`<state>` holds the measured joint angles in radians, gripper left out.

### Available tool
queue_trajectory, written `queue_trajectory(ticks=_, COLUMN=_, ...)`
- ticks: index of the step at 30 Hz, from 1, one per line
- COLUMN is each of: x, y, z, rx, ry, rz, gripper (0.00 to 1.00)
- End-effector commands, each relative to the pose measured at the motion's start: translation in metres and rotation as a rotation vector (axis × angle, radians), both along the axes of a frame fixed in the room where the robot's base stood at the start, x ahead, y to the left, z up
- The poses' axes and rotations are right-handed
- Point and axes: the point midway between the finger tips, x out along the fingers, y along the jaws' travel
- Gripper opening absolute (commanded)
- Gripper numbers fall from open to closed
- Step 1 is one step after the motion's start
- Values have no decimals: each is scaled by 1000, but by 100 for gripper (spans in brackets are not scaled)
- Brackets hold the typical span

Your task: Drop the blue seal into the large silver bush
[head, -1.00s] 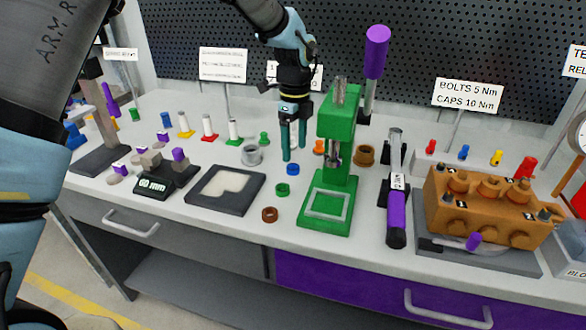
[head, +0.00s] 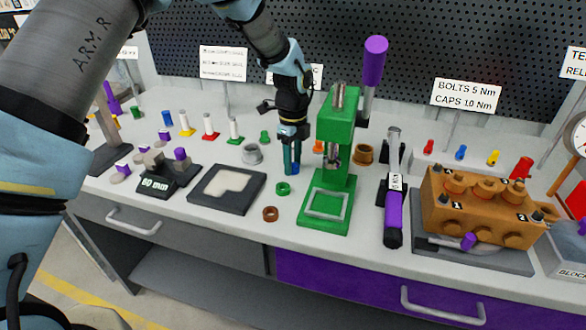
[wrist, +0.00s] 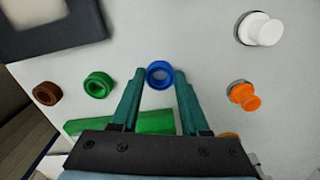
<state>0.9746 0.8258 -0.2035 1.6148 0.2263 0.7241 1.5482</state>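The blue seal (wrist: 160,75) is a small ring between the two teal fingertips of my gripper (wrist: 160,72) in the wrist view. The fingers lie against both its sides and appear closed on it. In the head view my gripper (head: 292,170) points down at bench level, left of the green press, with the seal (head: 295,168) partly hidden by a finger. I cannot tell whether the seal is off the bench. The large silver bush (head: 252,153) stands upright and open-topped to the left of my gripper. It does not show in the wrist view.
The green press (head: 326,190) stands close on the right. A green ring (head: 283,188) and a brown ring (head: 270,214) lie nearer the front. A dark tray (head: 205,204) is at left. A white piece (wrist: 262,28) and an orange piece (wrist: 243,95) stand behind my gripper.

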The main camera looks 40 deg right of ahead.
Motion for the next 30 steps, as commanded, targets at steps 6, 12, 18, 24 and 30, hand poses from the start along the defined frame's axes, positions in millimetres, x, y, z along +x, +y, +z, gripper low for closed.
queue_trajectory(ticks=6, x=0, y=0, z=0, rx=0, ry=0, rz=0, gripper=19)
queue_trajectory(ticks=12, x=0, y=0, z=0, rx=0, ry=0, rz=0, gripper=0)
queue_trajectory(ticks=18, x=0, y=0, z=0, rx=0, ry=0, rz=0, gripper=0)
queue_trajectory(ticks=24, x=1, y=-1, z=10, rx=-3, ry=-1, rz=1, gripper=0)
queue_trajectory(ticks=30, x=1, y=-1, z=46, rx=-5, ry=-3, rz=1, gripper=0)
